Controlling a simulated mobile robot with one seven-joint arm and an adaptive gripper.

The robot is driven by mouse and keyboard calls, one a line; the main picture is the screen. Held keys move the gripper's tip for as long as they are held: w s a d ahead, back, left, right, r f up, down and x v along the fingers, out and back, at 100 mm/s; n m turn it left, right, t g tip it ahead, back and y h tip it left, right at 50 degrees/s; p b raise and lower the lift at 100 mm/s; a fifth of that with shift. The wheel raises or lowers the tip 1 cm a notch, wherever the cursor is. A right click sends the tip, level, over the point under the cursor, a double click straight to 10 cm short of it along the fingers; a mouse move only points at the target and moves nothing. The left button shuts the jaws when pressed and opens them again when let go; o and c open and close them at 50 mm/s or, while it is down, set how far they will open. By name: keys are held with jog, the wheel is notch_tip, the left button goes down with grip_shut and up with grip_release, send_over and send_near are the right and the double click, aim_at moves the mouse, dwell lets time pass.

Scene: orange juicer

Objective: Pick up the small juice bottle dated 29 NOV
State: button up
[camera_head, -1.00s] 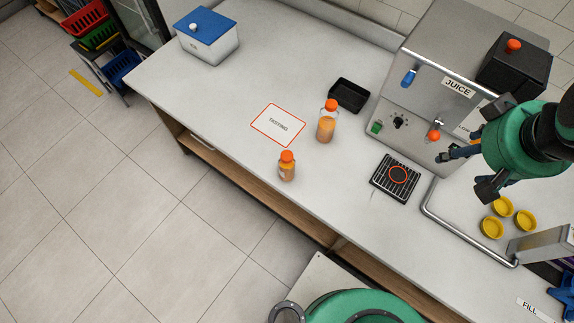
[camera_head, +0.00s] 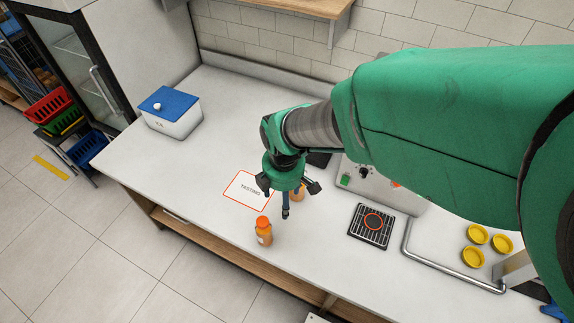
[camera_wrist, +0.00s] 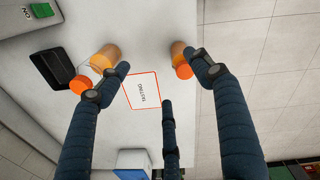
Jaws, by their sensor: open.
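A smaller orange juice bottle with an orange cap (camera_head: 264,231) stands upright near the counter's front edge; any date on it is too small to read. In the wrist view it is the bottle at the right (camera_wrist: 178,52), partly behind a finger. A taller juice bottle (camera_head: 297,195) is partly hidden behind my gripper (camera_head: 287,202); it also shows at the left in the wrist view (camera_wrist: 105,57). My gripper is open and empty, its fingers spread above the counter by the bottles. I cannot tell that it touches either one.
A red-bordered TASTING card (camera_head: 245,190) lies left of the bottles. A black tray (camera_wrist: 54,68) sits beyond the taller bottle, and a drip grate (camera_head: 370,226) lies right. A blue-lidded box (camera_head: 170,110) stands at back left. The counter between box and card is clear.

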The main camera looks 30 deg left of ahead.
aim_at(262, 221)
jog(key=s+a+f+n, duration=0.1)
jog(key=f, duration=0.1)
jog(key=s+a+f+n, duration=0.1)
jog(key=s+a+f, duration=0.1)
jog(key=s+a+f+n, duration=0.1)
jog(key=a+f, duration=0.1)
jog(key=shift+s+a, duration=0.2)
jog(key=shift+s, duration=0.15)
jog(key=shift+f+b, duration=0.4)
jog(key=shift+f, duration=3.9)
jog(key=shift+w+d+f+b, duration=0.1)
jog(key=shift+f+b, duration=0.15)
jog(key=shift+f, duration=1.05)
jog(key=shift+d+f+b, duration=0.1)
jog(key=shift+f+b, duration=0.1)
jog(key=shift+f, duration=1.1)
jog(key=c, duration=1.5)
jog(key=shift+r, duration=0.15)
